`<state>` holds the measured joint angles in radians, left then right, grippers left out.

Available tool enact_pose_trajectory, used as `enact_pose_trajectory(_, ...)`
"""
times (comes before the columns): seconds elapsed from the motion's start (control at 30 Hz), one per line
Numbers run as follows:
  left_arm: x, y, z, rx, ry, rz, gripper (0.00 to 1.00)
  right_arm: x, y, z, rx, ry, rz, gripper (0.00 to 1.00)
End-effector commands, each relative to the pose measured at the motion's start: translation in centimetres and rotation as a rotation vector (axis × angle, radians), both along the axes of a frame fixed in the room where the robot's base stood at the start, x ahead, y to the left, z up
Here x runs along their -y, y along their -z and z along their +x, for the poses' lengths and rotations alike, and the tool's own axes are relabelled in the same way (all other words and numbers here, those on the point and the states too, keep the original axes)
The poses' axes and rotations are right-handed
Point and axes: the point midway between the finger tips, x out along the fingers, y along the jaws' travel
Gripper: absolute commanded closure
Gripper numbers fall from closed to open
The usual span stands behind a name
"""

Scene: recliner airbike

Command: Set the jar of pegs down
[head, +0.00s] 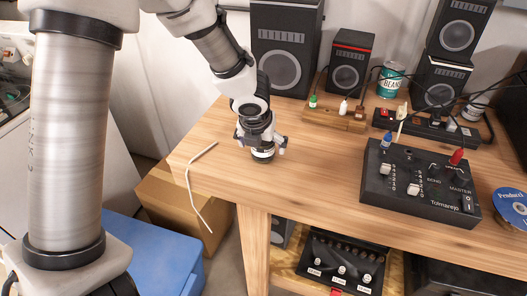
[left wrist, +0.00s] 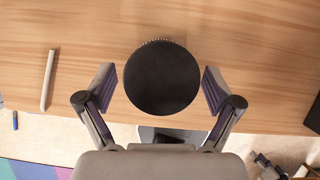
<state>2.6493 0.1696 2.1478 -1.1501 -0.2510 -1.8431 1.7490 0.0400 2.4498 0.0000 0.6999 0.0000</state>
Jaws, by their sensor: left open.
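The jar (head: 263,155) stands upright on the wooden table near its front left corner. In the left wrist view its round black lid (left wrist: 162,78) faces the camera and hides what is inside. My left gripper (head: 261,146) is over the jar from above and covers much of it in the head view. Its fingers are open on both sides of the lid, with a visible gap on each side.
The wooden table (head: 320,165) has free room right of the jar. A bent white stick (head: 192,183) lies at the left edge. A black mixer box (head: 420,185), power strips, speakers and a beans can (head: 391,80) stand further right and behind.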

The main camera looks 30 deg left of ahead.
Motion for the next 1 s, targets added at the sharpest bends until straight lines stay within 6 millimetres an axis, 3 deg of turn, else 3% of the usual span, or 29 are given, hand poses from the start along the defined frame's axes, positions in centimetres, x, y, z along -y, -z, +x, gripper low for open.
enact_pose_trajectory(0.07, -0.1, 1.1, 0.4, 0.001, 0.001, 0.001, 0.09, 0.0, 0.7, 0.0, 0.001, 0.000, 0.000, 0.60)
enact_pose_trajectory(0.27, -0.1, 1.0, 0.5, 0.001, 0.000, -0.001, 0.09, 0.0, 0.5, 0.0, 0.001, 0.000, 0.000, 0.60)
enact_pose_trajectory(0.3, -0.1, 1.0, 0.5, 0.001, 0.000, -0.001, 0.13, 0.0, 0.5, 0.0, 0.001, 0.000, 0.000, 0.60)
enact_pose_trajectory(0.5, -0.1, 1.0, 0.5, 0.001, 0.000, -0.001, 0.84, 0.0, 0.5, 0.0, 0.001, 0.000, 0.000, 0.60)
enact_pose_trajectory(0.57, -0.1, 1.0, 0.5, 0.000, 0.000, -0.001, 0.85, 0.0, 0.5, 0.0, 0.001, 0.000, 0.000, 0.60)
enact_pose_trajectory(0.6, -0.1, 1.0, 0.5, 0.001, 0.000, -0.001, 0.93, 0.0, 0.5, 0.0, 0.001, 0.000, 0.000, 0.60)
enact_pose_trajectory(1.0, 0.1, 0.1, 0.5, 0.000, -0.002, -0.001, 0.93, 0.0, -0.6, 0.0, 0.001, 0.000, 0.000, 0.60)
